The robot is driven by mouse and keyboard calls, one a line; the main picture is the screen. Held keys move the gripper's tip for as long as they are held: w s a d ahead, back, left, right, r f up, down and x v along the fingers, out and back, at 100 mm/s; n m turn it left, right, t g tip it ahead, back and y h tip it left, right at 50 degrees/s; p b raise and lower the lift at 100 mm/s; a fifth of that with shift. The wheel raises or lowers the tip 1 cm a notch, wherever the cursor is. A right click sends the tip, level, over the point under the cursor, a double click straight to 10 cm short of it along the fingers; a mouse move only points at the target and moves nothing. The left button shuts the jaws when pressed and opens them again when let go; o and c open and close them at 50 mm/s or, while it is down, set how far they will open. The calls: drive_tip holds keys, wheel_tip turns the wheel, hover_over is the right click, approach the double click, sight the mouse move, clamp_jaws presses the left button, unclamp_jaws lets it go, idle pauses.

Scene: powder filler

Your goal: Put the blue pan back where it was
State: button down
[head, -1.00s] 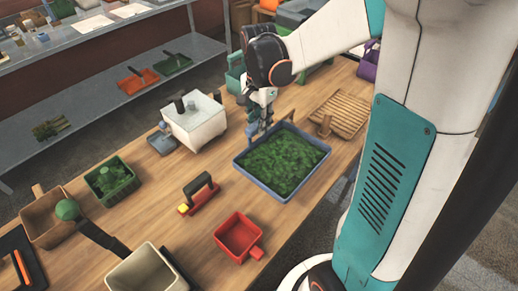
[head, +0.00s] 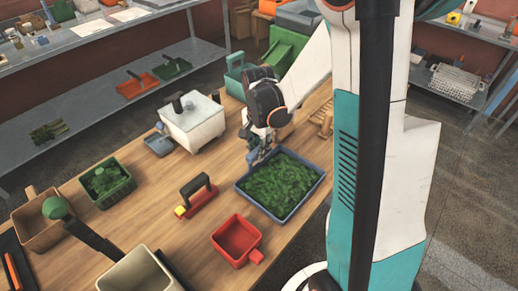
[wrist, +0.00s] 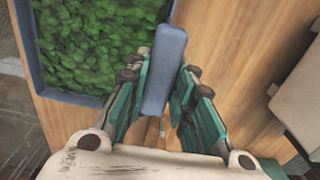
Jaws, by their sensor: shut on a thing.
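The blue pan (head: 240,187) is a rectangular tray full of green leafy bits, over the right part of the wooden table. My gripper (head: 252,156) is at its far left side. In the wrist view my gripper (wrist: 160,78) is shut on a blue bar that stands at the edge of the blue pan (wrist: 82,99), which looks like its handle. The pan looks level. I cannot tell whether its underside touches the table.
The red box (head: 237,240) is close in front of the pan. A red tool with a dark handle (head: 198,200) lies to its left. The white box (head: 193,125), a small blue-grey tray (head: 158,146) and a wooden rack (head: 324,120) are farther back. Bare table lies between.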

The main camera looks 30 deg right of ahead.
drive_tip(key=shift+f, duration=0.15)
drive_tip(key=c, duration=1.4)
unclamp_jaws()
drive_tip(key=shift+o, duration=0.2)
wheel_tip(320, 180, up, 12)
drive_tip(key=p, duration=0.3)
drive_tip(key=shift+r, duration=0.2)
